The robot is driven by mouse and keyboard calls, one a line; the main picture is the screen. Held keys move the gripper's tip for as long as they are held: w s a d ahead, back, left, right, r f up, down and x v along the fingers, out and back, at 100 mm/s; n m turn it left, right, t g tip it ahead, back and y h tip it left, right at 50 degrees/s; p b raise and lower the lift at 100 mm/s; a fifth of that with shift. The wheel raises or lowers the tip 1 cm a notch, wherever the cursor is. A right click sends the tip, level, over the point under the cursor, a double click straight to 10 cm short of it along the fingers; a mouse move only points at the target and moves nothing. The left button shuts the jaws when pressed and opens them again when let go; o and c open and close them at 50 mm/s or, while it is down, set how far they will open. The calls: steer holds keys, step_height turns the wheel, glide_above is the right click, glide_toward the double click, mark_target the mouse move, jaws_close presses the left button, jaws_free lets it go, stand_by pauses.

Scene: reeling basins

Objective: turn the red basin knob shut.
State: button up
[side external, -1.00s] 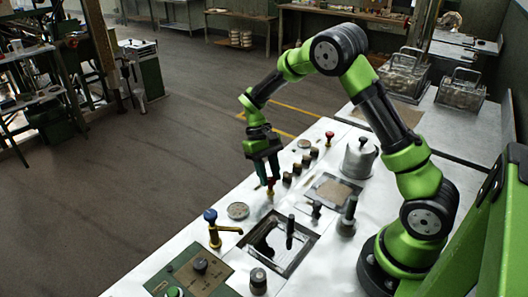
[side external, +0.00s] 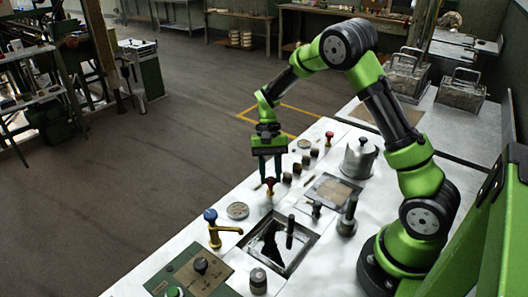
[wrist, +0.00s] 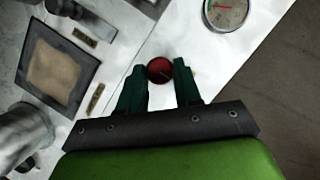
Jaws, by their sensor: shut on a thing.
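The red basin knob (side external: 270,186) stands on the white bench top, behind the open square basin (side external: 305,247). My gripper (side external: 269,180) points straight down over the knob, with one finger on each side of it. In the wrist view, the round red knob top (wrist: 159,70) sits between the tips of my dark green fingers (wrist: 160,76). My gripper is shut on the knob. The fingers hide part of the knob's sides, and its stem is mostly hidden in the wrist view.
A brass tap with a blue knob (side external: 211,216) and a round gauge (side external: 238,211) stand to the left. Several dark knobs (side external: 287,178) and another red-topped knob (side external: 329,135) line the bench behind. A metal pot (side external: 358,160) stands to the right.

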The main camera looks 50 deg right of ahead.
steer(key=o, duration=1)
steer(key=shift+o, duration=0.2)
steer(key=v, duration=1.7)
steer(key=shift+a, duration=0.1)
steer(key=s+a+r+n+t, duration=0.2)
steer(key=s+a+t, duration=0.3)
steer(key=s, duration=0.4)
steer(key=s+a+r+n+t+h, duration=0.1)
steer(key=s+a+r+n+t, duration=0.2)
steer(key=s+a+t, duration=0.2)
steer(key=s+a, duration=0.3)
steer(key=s, duration=0.2)
